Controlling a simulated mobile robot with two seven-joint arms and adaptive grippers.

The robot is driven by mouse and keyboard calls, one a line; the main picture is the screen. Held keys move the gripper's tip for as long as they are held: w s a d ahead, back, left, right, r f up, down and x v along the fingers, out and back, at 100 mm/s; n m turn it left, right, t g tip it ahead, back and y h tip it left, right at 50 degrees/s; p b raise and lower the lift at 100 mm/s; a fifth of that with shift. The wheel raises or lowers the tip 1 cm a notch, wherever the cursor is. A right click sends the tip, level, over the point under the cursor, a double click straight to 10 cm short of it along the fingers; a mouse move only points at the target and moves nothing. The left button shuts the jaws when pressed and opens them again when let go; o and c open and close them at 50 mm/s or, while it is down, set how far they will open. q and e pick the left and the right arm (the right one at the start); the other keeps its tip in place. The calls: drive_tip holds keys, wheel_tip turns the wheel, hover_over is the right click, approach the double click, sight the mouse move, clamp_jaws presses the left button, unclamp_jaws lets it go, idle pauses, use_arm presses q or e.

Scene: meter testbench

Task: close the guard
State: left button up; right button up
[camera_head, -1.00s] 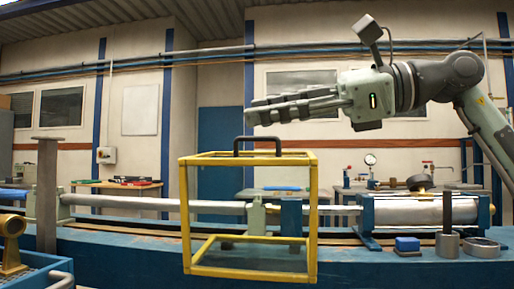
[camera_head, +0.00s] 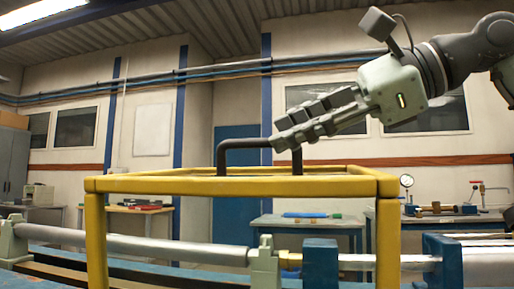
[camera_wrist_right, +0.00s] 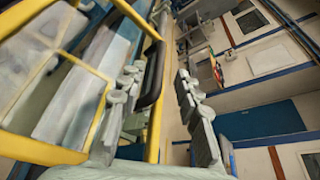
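The guard (camera_head: 240,186) is a yellow box-shaped frame, large in the head view, with the pipe of the bench seen through it. Its dark handle (camera_head: 259,145) arches up from the top. My right gripper (camera_head: 279,132) reaches down from the upper right, fingertips at the handle's right end. In the wrist view, the fingers of the right gripper (camera_wrist_right: 158,78) are spread apart, with the dark handle (camera_wrist_right: 152,76) between them, nearer the left finger. I cannot tell whether a finger touches it. Yellow bars of the guard (camera_wrist_right: 107,114) fill the left side. My left gripper is not in view.
A silver pipe (camera_head: 140,244) runs along the blue bench, with a blue block (camera_head: 320,264) on its line. Tables with small items (camera_head: 305,222) and a gauge (camera_head: 406,181) stand behind. The air above the guard to the left of the handle is clear.

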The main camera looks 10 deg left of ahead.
sight(253, 145)
drive_tip(key=x, duration=0.6)
drive_tip(key=shift+a+f, duration=0.15)
drive_tip(key=shift+a, duration=0.15)
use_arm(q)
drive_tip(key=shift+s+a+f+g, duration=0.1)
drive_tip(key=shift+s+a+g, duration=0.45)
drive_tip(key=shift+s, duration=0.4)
use_arm(e)
clamp_jaws()
